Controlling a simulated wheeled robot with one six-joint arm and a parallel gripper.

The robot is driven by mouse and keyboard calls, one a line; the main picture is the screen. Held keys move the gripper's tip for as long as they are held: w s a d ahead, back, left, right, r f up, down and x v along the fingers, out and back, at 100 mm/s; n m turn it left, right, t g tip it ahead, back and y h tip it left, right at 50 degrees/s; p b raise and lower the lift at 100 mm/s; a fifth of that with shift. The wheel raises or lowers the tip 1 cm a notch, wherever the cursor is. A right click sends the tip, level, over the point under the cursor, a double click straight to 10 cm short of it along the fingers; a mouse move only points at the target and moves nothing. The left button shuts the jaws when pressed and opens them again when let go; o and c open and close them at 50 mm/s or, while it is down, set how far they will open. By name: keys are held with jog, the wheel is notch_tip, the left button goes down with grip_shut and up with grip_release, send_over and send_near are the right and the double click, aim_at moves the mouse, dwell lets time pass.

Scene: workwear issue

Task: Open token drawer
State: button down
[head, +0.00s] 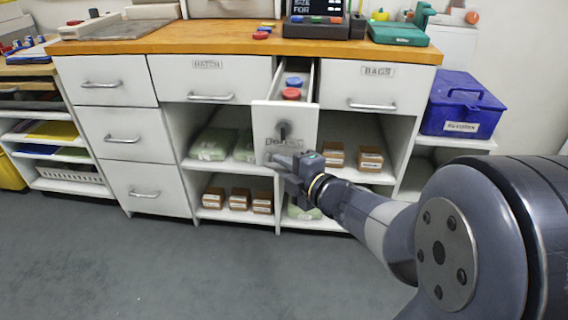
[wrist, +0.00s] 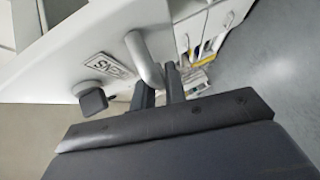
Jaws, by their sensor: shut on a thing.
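The token drawer (head: 283,117) stands pulled out from the middle of the white counter. Red tokens (head: 291,94) and a blue token (head: 294,81) show inside it. Its label is partly hidden in the head view; the wrist view shows the label (wrist: 108,67) upside down on the front. The grey bar handle (wrist: 143,58) stands out from the drawer front. My gripper (wrist: 161,84) is shut on the handle, with a finger on each side of its lower end. In the head view my gripper (head: 279,158) is low against the drawer front.
The closed hatch drawer (head: 208,80) and bags drawer (head: 371,88) flank the token drawer. Shelves below hold boxes and green packs. A blue box (head: 462,104) stands at the right. The wooden counter top (head: 200,37) carries trays and tokens. The grey floor in front is clear.

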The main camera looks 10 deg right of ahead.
jog(key=c, duration=1.5)
grip_release()
jog(key=shift+o, duration=0.2)
jog(key=p+v, duration=0.3)
jog(key=v, duration=0.7)
jog(key=shift+s+p, duration=0.3)
jog(key=shift+s, duration=0.1)
jog(key=shift+d, duration=0.15)
jog(key=shift+w, duration=0.1)
